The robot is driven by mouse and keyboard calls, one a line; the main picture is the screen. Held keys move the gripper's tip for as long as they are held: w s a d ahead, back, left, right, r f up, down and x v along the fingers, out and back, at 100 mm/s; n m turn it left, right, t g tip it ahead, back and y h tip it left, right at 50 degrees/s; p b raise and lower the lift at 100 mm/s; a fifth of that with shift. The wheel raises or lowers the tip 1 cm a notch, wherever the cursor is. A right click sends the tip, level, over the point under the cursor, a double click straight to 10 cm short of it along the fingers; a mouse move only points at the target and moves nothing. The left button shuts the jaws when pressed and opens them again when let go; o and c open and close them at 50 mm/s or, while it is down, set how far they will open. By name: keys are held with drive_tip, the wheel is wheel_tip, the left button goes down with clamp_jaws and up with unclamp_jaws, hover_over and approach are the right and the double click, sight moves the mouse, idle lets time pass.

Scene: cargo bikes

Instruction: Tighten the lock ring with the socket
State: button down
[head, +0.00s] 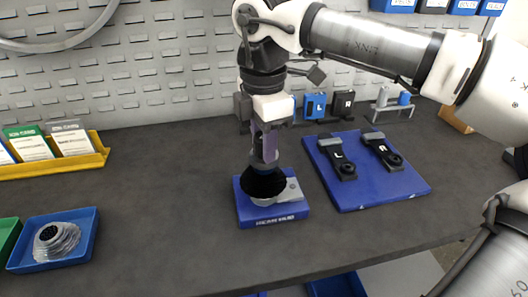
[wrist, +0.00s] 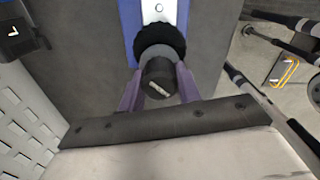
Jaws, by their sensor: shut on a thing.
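My gripper (head: 264,158) points down over a blue fixture block (head: 273,213) in the middle of the bench. Its purple fingers are shut on a dark upright tool, which I take for the socket (head: 263,182); its lower end flares into a black bell. In the wrist view the tool's round dark top (wrist: 159,78) sits between the two fingers, with a wider black toothed rim (wrist: 160,40) below. The bell stands over a silver metal part (head: 291,190) on the block. The lock ring is hidden beneath it, so I cannot tell how they engage.
To the right, a blue mat (head: 350,198) bears two black crank-like parts marked L and R. At left are a blue tray (head: 84,251) of silver sprockets and a yellow card holder (head: 62,169). Small stands line the back by the pegboard. Bare bench surrounds the block's left side.

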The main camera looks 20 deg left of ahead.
drive_tip(key=shift+f+b, duration=0.4)
drive_tip(key=shift+f, duration=0.15)
drive_tip(key=c, duration=1.5)
unclamp_jaws()
clamp_jaws()
drive_tip(key=shift+m, duration=1.1)
drive_tip(key=shift+r, duration=0.15)
